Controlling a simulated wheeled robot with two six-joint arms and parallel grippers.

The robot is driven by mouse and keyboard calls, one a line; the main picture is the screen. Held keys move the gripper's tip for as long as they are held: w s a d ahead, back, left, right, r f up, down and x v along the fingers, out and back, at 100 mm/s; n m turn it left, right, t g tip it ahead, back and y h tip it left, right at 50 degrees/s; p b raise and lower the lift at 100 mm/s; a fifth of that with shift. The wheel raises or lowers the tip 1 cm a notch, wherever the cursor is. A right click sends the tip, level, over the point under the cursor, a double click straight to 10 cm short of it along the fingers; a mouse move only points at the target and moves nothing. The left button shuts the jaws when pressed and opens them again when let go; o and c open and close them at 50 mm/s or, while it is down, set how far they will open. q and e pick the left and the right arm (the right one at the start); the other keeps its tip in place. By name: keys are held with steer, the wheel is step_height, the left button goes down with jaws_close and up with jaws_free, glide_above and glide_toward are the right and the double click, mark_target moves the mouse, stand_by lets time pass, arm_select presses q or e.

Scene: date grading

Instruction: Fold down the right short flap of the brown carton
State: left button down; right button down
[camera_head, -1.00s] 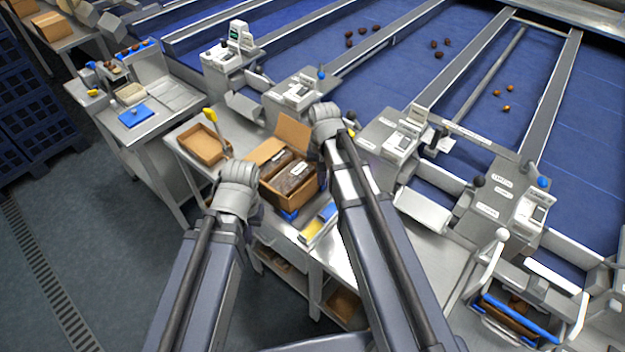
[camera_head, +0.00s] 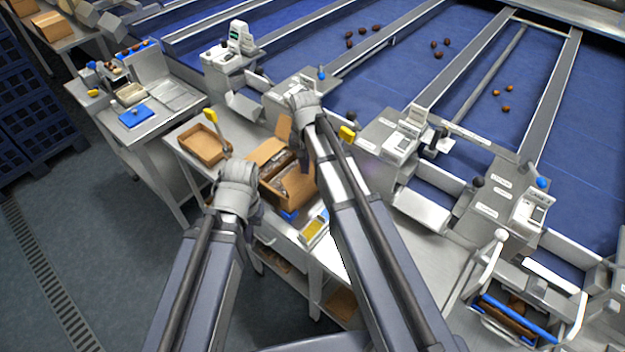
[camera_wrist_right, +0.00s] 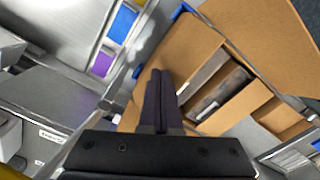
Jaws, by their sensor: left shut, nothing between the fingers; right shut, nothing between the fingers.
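The brown carton (camera_head: 283,202) stands open on the steel bench, with dark packs (camera_wrist_right: 220,92) in it. One flap (camera_head: 284,128) stands up at its back and another (camera_head: 265,151) lies out at its left. My right gripper (camera_head: 303,168) is shut and empty at the carton's right side, hiding much of that side. In the right wrist view its fingers (camera_wrist_right: 160,80) lie over a brown panel (camera_wrist_right: 178,48) beside the opening; whether they touch it I cannot tell. My left gripper (camera_head: 250,212) is shut, left of the carton; its fingertips are mostly hidden.
An open brown tray (camera_head: 202,146) with a yellow-topped tool stands left of the carton. A blue and yellow holder (camera_head: 314,228) is at the bench's front. Weighing stations (camera_head: 403,145) line the right, beside blue conveyor belts.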

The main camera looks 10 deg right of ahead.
steer(key=shift+w+a, duration=0.3)
steer(key=shift+w, duration=0.1)
steer(key=shift+w+a, duration=0.75)
steer(key=shift+w, duration=0.2)
steer(key=shift+f, duration=0.15)
